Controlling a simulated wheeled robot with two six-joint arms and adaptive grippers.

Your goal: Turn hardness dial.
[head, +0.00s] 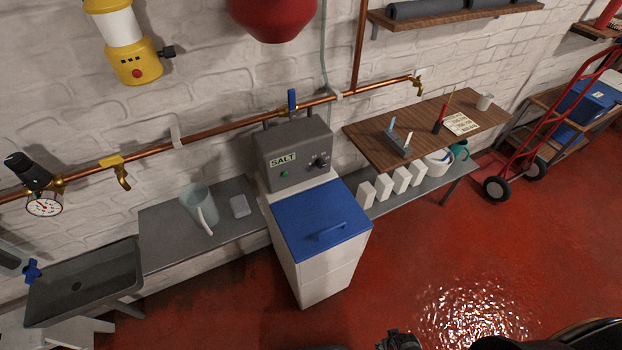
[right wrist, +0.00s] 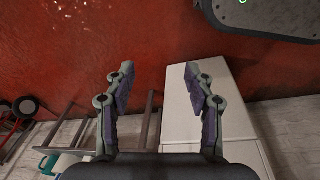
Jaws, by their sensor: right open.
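The hardness dial (head: 320,160) is a small dark knob on the right of the grey control head (head: 290,158) of a water softener. The head also bears a "SALT" label and a green button. Below it is a white cabinet (head: 323,270) with a blue lid (head: 310,212). My right gripper (right wrist: 158,72) is open and empty in the right wrist view. The white cabinet (right wrist: 200,105) shows behind and beside its right finger there. The dial is not in the right wrist view. My left gripper is not seen.
A copper pipe (head: 225,122) with a blue-handled valve runs behind the control head. A grey shelf with a jug (head: 198,208) is at left. A wooden board (head: 415,147) with small items is at right. A red hand truck (head: 570,120) stands farther right.

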